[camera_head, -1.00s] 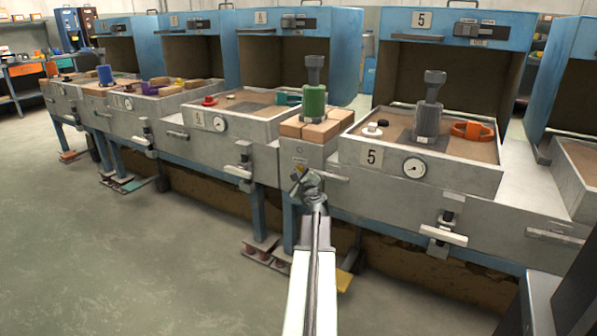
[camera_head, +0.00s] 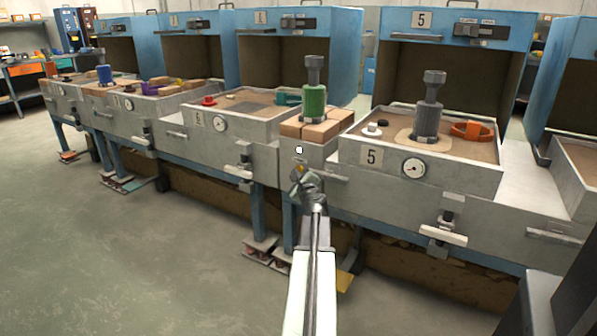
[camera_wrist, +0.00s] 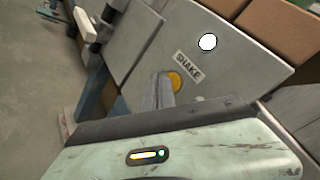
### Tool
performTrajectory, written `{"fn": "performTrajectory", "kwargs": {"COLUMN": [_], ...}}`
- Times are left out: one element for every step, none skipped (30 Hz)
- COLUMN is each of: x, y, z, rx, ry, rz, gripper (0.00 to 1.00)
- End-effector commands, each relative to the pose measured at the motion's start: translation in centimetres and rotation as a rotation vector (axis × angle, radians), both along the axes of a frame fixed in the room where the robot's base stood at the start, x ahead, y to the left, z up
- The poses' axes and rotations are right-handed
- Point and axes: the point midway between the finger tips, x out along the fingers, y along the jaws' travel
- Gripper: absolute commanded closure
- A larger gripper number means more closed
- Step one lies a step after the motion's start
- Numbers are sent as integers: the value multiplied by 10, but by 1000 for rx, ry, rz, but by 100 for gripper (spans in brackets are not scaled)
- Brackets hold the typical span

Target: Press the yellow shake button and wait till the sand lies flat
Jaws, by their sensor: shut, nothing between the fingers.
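The yellow shake button (camera_wrist: 176,81) is on a grey panel beside a "SHAKE" label (camera_wrist: 187,66) in the wrist view. My gripper (camera_wrist: 163,88) is shut and empty, its tips over the button's left edge. I cannot tell how firmly they touch it. In the head view, my gripper (camera_head: 299,174) is at the panel under the brick stand. A white lamp (camera_head: 299,150) above the button looks bright; it also shows in the wrist view (camera_wrist: 208,42). In box 5, the sand (camera_head: 457,144) looks mostly level, with a paler patch around the grey cylinder (camera_head: 428,118).
A green cylinder (camera_head: 314,102) stands on bricks (camera_head: 309,129) above the panel. Box 5 also holds an orange ring-like part (camera_head: 473,130) and a small white part (camera_head: 373,127). The left neighbouring box (camera_head: 220,122) has a dark grey patch in its sand. The floor (camera_head: 150,260) at left is clear.

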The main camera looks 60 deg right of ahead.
Motion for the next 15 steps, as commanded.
{"fn": "performTrajectory", "kwargs": {"x": [0, 0, 0, 0, 0, 0, 0, 0, 0, 0, 0, 0, 0, 0, 0], "y": [5, 6, 8, 9, 9, 9, 8, 8, 8, 8, 8, 8, 9, 10, 12], "z": [0, 0, 0, 0, 0, 0, 0, 0, 0, 0, 0, 0, 0, 0, 0], "rx": [0, 0, 0, 0, 1, 0, 0, 0, 0, 0, 0, 0, 0, 0, 0], "ry": [0, 0, 0, 0, 1, 0, 0, 0, 0, 0, 0, 0, 0, 0, 0], "rz": [1, 1, 1, 1, 1, 0, 0, 0, 0, 0, 0, 0, 0, 1, 1], "gripper": [100, 100, 100, 100, 100, 100, 100, 100, 100, 100, 100, 100, 100, 100, 100]}}
